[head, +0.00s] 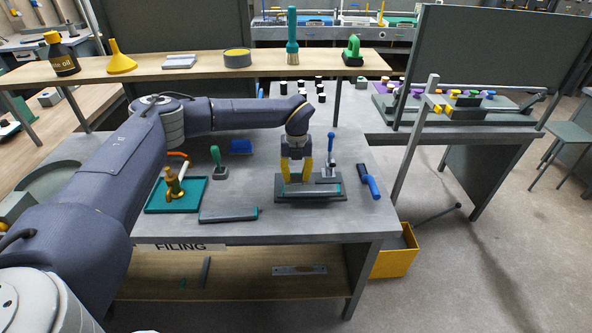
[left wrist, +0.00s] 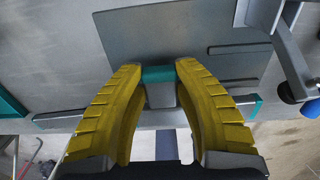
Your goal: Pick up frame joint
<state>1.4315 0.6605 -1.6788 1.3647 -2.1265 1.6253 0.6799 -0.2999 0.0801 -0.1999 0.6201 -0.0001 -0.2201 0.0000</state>
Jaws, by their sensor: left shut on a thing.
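My left gripper (head: 296,178) points down over a dark flat plate (head: 325,196) near the front right of the grey bench. In the left wrist view its yellow fingers (left wrist: 160,76) are closed on a small teal and grey piece, the frame joint (left wrist: 160,74). The joint sits between the fingertips, above or against the grey plate (left wrist: 120,35); I cannot tell whether it touches. In the head view the fingers mostly hide it. My right gripper is not in view.
A blue-handled upright clamp (head: 330,150) stands close right of the gripper. A blue-handled tool (head: 370,182) lies further right. A grey bar (head: 228,215) lies left, beside a teal tray (head: 158,208). A wooden shelf (head: 205,68) runs behind.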

